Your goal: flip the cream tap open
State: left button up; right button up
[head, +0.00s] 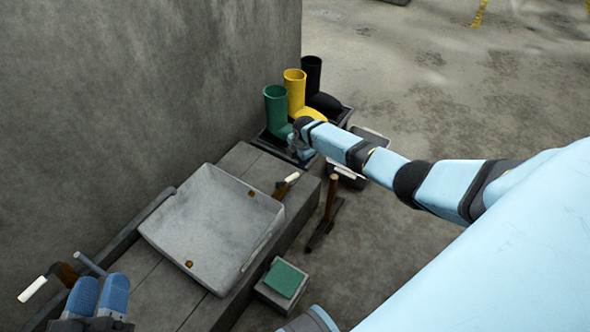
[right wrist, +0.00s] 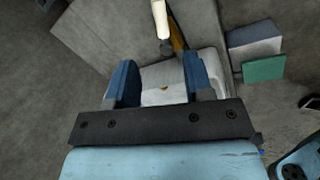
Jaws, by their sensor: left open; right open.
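A cream-handled tap with a brown body (head: 281,187) stands at the far right end of the bench, beside the basin (head: 215,225). It shows in the right wrist view as a cream handle (right wrist: 160,18) just beyond and above my fingertips. My right gripper (right wrist: 160,72) is open and empty, with the basin's pale rim beyond its fingers. In the head view its arm ends near the boots, and the fingers are hard to make out. A second cream-handled tap (head: 33,289) sits at the lower left. My left gripper (head: 99,292) is open beside it, apart from its handle.
Green, yellow and black boots (head: 296,92) stand in a dark tray behind the right arm. A wooden-handled tool (head: 330,198) stands on the floor right of the bench. A green pad (head: 284,278) lies on a grey block. A concrete wall (head: 120,90) borders the bench.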

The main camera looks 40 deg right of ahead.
jog(key=b, duration=0.4)
send_over(294, 175)
jog(key=s, duration=0.2)
notch_tip(294, 175, down, 6)
jog(key=f+b, duration=0.1)
jog(key=f, duration=0.1)
jog(key=w+f+b, duration=0.1)
jog(key=f, duration=0.1)
jog(key=shift+w+f+b, duration=0.2)
jog(key=shift+f+b, duration=0.1)
jog(key=shift+f, duration=0.05)
jog(key=shift+w+f+b, duration=0.15)
jog(key=shift+f+b, duration=0.35)
jog(key=shift+f, duration=0.2)
pick_arm(q)
jog(key=w+f+m, duration=0.1)
jog(key=a+f+m, duration=0.1)
jog(key=w+f+m, duration=0.1)
jog(key=m, duration=0.1)
jog(key=shift+w+a+f+h, duration=0.2)
jog(key=shift+w+f+h, duration=0.1)
jog(key=shift+f+h, duration=0.1)
pick_arm(e)
grip_shut()
